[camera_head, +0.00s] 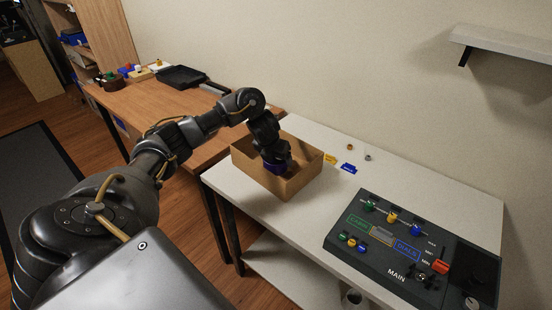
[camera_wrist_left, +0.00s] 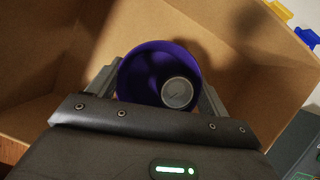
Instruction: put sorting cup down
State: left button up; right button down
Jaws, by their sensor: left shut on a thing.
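The sorting cup (camera_wrist_left: 133,77) is purple and round. In the left wrist view a grey round thing (camera_wrist_left: 177,92) shows inside it. My left gripper (camera_wrist_left: 160,88) is shut on the cup, with one finger on each side of it. In the head view the gripper (camera_head: 277,163) reaches down into an open cardboard box (camera_head: 254,174), and the cup (camera_head: 274,169) shows as a dark purple patch within the box walls. I cannot tell whether the cup touches the box floor. My right gripper is not in view.
The box stands on a white table (camera_head: 440,178). A yellow piece (camera_head: 330,158) and a blue piece (camera_head: 349,168) lie beside it, with two small round parts behind. A dark control panel (camera_head: 390,245) stands at the right. A wooden table (camera_head: 165,108) with a black tray (camera_head: 181,77) is at the left.

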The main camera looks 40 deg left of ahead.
pick_arm(q)
jog(key=o, duration=1)
jog(key=shift+r, duration=0.3)
jog(key=p+v, duration=0.6)
jog(key=v, duration=0.5)
jog(key=shift+s+d+r, duration=0.1)
jog(key=shift+s+r, duration=0.05)
jog(key=shift+s, duration=0.1)
